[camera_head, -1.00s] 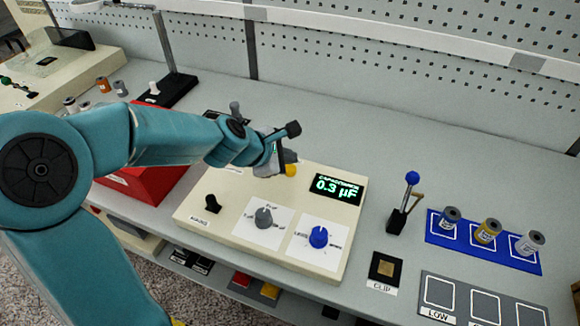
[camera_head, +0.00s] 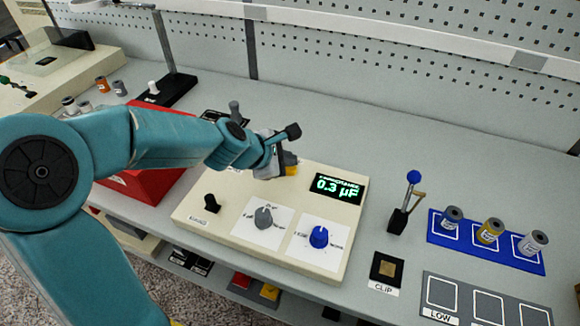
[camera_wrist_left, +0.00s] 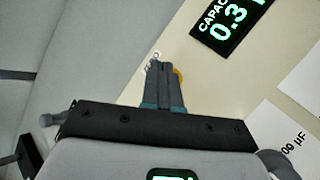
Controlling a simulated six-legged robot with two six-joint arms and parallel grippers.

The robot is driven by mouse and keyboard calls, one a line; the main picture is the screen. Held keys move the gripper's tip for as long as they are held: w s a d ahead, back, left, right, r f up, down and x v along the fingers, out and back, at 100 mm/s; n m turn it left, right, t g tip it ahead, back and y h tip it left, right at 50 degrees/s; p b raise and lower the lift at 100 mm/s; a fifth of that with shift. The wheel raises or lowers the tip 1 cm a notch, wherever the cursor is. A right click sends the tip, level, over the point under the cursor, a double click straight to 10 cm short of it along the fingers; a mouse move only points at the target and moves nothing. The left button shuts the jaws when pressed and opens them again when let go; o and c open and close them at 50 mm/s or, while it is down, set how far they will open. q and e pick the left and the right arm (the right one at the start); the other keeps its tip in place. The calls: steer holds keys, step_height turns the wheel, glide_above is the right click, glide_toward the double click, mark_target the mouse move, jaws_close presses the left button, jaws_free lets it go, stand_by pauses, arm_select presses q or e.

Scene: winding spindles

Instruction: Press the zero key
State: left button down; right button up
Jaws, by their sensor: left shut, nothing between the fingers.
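The cream meter box (camera_head: 215,240) has a dark display (camera_head: 338,188) reading 0.3 µF in green. A yellow round key (camera_head: 291,171) sits left of the display, partly hidden by my left gripper (camera_head: 287,160). In the left wrist view, my left gripper's fingers (camera_wrist_left: 168,75) are closed together and hold nothing. My right gripper is not in view.
The box also carries a black switch (camera_head: 212,203), a grey knob (camera_head: 263,216) and a blue knob (camera_head: 319,237). A red box (camera_head: 150,186) stands to the left. A blue-balled lever (camera_head: 413,177) and a blue tray (camera_head: 480,252) with spools are on the right.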

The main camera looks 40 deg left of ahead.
mark_target(288, 170)
arm_select(q)
steer(key=shift+f+b, duration=0.4)
steer(key=shift+f, duration=0.05)
steer(key=shift+r, duration=0.1)
stand_by(0.4)
steer(key=shift+r+p, duration=0.85)
steer(key=shift+p, duration=0.1)
step_height(288, 170, up, 5)
steer(key=p, duration=0.5)
steer(key=shift+r, duration=0.1)
steer(key=shift+s, duration=0.1)
stand_by(0.4)
